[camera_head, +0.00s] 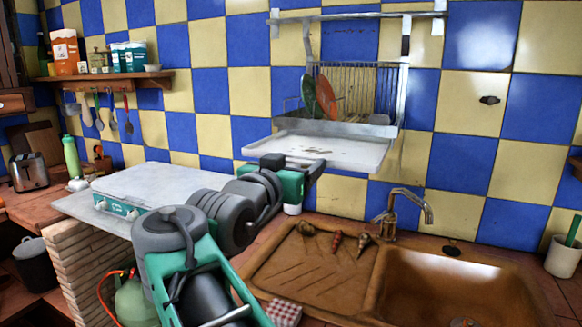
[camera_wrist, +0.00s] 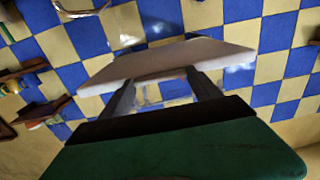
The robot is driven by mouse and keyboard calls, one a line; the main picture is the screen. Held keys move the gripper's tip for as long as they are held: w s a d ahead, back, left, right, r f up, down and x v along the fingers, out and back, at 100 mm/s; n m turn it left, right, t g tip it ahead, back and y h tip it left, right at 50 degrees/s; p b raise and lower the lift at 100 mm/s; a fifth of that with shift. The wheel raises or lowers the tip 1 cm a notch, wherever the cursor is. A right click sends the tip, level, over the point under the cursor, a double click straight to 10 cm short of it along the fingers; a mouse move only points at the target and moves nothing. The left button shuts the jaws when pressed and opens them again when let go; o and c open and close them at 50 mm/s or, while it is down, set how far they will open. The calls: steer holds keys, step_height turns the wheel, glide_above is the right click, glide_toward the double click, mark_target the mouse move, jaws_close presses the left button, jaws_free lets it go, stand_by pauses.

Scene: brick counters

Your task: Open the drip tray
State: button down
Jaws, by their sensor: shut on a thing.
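The drip tray (camera_head: 338,150) is a white, shallow tray under the wall dish rack (camera_head: 350,95). It juts out from below the rack toward me, and small dark marks show on its surface. In the wrist view the tray (camera_wrist: 165,62) is a pale slab across the fingertips. My gripper (camera_head: 318,165) is at the tray's front edge, and its two fingers (camera_wrist: 158,85) reach to the slab's near side. The gripper is shut on the tray. The exact contact at the fingertips is hard to make out.
A brown sink (camera_head: 450,285) with a metal tap (camera_head: 405,205) lies below right. Several small items lie on its drainboard (camera_head: 310,265). A covered stove (camera_head: 165,190) stands left. The rack holds a green plate (camera_head: 309,95) and an orange plate (camera_head: 327,97).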

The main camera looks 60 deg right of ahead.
steer(key=shift+c, duration=0.6)
jaws_free()
steer(key=shift+d, duration=0.15)
